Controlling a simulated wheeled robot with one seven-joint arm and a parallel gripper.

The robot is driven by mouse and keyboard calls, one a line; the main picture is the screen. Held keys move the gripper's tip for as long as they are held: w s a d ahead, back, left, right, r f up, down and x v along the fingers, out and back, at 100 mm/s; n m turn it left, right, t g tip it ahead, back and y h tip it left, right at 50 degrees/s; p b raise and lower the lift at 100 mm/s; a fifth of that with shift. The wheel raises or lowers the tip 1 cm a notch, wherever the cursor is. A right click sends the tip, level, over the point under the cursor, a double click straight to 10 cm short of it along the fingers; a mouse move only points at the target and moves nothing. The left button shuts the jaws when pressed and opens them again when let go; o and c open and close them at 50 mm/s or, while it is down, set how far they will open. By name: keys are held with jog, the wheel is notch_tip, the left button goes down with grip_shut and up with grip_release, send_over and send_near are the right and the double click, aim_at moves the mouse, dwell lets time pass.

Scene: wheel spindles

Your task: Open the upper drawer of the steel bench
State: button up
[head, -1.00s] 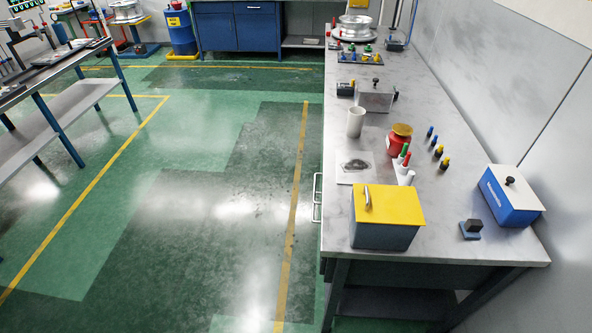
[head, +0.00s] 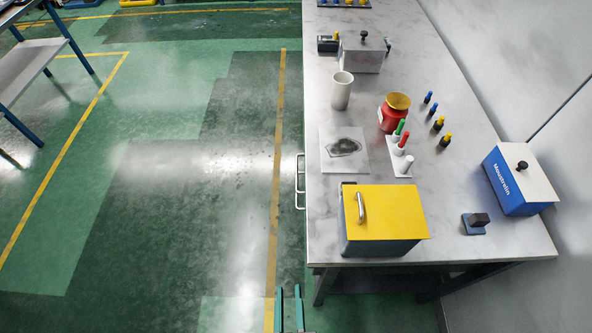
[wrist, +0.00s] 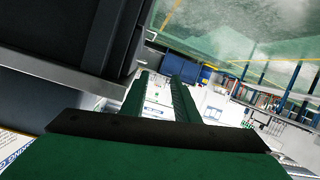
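The steel bench (head: 325,225) runs up the right half of the head view, its grey top seen from above. Pale bar handles (head: 300,181) stick out from its left side, one above the other. The drawer fronts are hidden below the top's edge. My gripper (head: 289,309) shows at the bottom edge as two green fingertips with a gap between them. It is left of the bench's near corner and nearer to me than the handles, touching neither. In the wrist view my open gripper (wrist: 160,98) has nothing between its fingers.
A yellow-lidded box (head: 385,215) stands at the bench's near left corner. A blue box (head: 518,180), a red jar (head: 393,113) and a white cup (head: 342,91) are also on top. The green floor left of the bench is clear. A dark structure fills the wrist view's upper left.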

jog(key=w+a+f+n, duration=0.1)
jog(key=w+f+n, duration=0.2)
jog(key=w+f, duration=0.35)
jog(key=n+h, duration=0.2)
jog(key=h, duration=0.4)
send_near(297, 174)
jog(key=x, duration=1)
jog(key=shift+w+f, duration=0.1)
jog(key=shift+f, duration=0.2)
grip_shut()
